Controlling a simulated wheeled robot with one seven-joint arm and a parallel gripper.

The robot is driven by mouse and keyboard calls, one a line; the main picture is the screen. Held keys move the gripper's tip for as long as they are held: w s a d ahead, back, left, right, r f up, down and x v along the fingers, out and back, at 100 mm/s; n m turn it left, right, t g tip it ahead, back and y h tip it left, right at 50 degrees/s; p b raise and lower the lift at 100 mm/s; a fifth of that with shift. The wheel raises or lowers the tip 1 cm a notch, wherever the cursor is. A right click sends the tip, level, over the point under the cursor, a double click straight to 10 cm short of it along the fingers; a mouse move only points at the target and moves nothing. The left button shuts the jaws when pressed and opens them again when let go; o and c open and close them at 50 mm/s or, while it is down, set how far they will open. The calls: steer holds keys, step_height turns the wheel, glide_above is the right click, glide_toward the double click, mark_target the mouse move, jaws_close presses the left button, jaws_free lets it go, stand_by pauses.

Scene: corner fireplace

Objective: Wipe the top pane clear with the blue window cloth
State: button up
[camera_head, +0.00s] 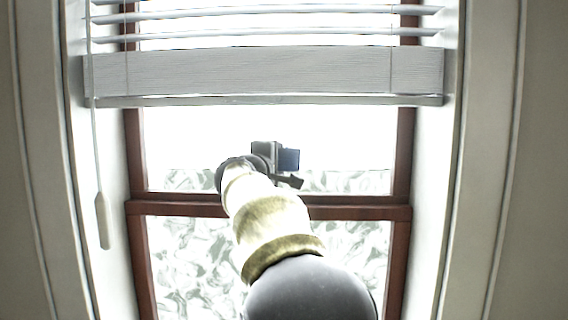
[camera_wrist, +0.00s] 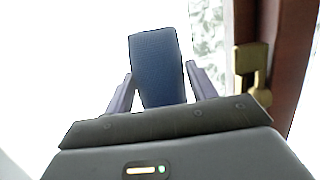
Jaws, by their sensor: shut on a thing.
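The blue window cloth (camera_wrist: 157,66) stands between the two fingers of my gripper (camera_wrist: 158,88) in the wrist view, and the fingers are shut on it. In the head view the cloth (camera_head: 290,159) shows as a small dark blue patch beside my gripper (camera_head: 281,160), in front of the top pane. The top pane (camera_head: 340,140) is bright white in its upper part, with a band of grey swirling marks (camera_head: 345,182) along its lower edge. I cannot tell whether the cloth touches the glass.
A grey blind (camera_head: 265,72) hangs over the upper window, its cord handle (camera_head: 103,220) at the left. Red-brown frame bars (camera_head: 350,207) divide the panes. The lower pane (camera_head: 190,265) has similar swirls. A brass latch (camera_wrist: 250,65) is on the frame at right in the wrist view.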

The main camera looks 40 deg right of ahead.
steer(key=shift+w+a, duration=0.15)
steer(key=shift+w+a, duration=1.1)
steer(key=shift+a, duration=0.3)
steer(key=shift+a, duration=0.1)
steer(key=shift+w+a, duration=1.15)
steer(key=shift+a, duration=0.15)
steer(key=shift+a, duration=0.1)
steer(key=w+a, duration=0.2)
steer(key=shift+w+a, duration=0.15)
steer(key=shift+a, duration=0.25)
